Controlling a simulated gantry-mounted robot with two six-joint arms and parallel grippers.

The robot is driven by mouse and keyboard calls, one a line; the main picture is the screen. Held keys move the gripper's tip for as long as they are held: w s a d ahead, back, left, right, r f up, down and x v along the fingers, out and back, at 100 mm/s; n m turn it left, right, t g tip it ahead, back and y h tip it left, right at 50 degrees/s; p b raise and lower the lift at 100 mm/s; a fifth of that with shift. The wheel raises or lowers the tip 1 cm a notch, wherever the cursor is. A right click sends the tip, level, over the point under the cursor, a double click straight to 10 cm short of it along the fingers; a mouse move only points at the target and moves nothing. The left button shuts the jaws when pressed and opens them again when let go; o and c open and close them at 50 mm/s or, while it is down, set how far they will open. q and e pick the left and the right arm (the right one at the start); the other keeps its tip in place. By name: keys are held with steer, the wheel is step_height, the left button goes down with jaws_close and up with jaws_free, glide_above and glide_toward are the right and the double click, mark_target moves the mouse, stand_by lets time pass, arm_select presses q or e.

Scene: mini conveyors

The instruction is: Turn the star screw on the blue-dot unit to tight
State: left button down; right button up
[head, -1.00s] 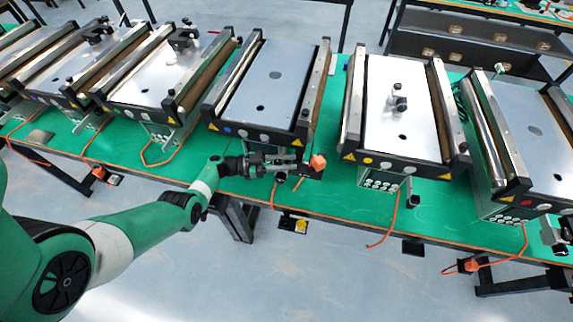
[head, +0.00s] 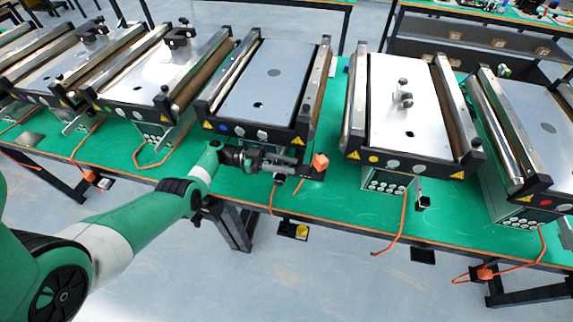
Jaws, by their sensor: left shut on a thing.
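The blue-dot unit (head: 268,82) is the mini conveyor in the middle of the head view. Its blue dot (head: 223,128) is on the front face at the left. My left gripper (head: 294,162) is below the right part of that front face, pointing right. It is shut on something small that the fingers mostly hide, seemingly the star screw. An orange faceted piece (head: 320,161) shows just past the fingertips; I cannot tell whether it belongs to the screw. The screw's angle cannot be read. My right gripper is not in view.
The yellow-dot conveyor (head: 395,110) stands to the right, and a red-dot conveyor (head: 548,130) beyond it. More conveyors stand at the left. All are on a green table (head: 450,218) with orange cables hanging over its front edge. The floor in front is clear.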

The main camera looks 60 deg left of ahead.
arm_select(q)
steer(key=c, duration=0.6)
jaws_free()
steer(key=b+v, duration=0.3)
steer(key=v, duration=0.8)
steer(key=shift+s+a, duration=0.2)
